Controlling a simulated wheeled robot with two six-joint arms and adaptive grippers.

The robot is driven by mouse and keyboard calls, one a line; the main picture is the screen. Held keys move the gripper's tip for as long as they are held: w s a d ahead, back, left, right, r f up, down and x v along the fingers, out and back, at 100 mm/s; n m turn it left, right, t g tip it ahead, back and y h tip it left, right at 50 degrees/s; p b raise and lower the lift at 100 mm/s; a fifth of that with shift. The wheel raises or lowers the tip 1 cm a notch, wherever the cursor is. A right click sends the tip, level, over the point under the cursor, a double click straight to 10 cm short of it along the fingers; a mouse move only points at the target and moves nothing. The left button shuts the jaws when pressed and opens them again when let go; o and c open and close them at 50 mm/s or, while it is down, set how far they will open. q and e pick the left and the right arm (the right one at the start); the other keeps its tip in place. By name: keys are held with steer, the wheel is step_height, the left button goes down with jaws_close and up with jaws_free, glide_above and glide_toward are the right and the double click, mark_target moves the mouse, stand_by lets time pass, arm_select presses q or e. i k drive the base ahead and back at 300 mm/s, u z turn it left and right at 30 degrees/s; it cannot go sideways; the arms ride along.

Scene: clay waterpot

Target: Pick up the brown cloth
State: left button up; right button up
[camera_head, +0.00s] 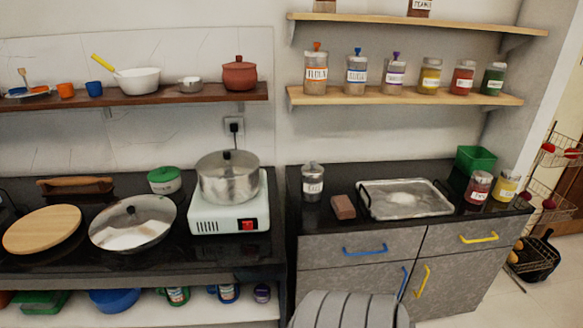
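A small brown folded block-like item (343,207), which looks like the brown cloth, lies on the black counter at the right. It sits just left of a metal tray (405,211) and to the right of a lidded glass jar (312,183). It lies flat and nothing covers it. Neither my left gripper nor my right gripper shows in the head view.
A steel pot (228,178) stands on a white stove (229,219) to the left. A green bin (477,161) and jars stand at the counter's right end. A shelf (400,97) with several jars hangs above. A grey ribbed object (350,310) is at the bottom edge.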

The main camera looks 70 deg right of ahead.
mark_target(344, 208)
steer(key=i, duration=1)
steer(key=z, duration=2.75)
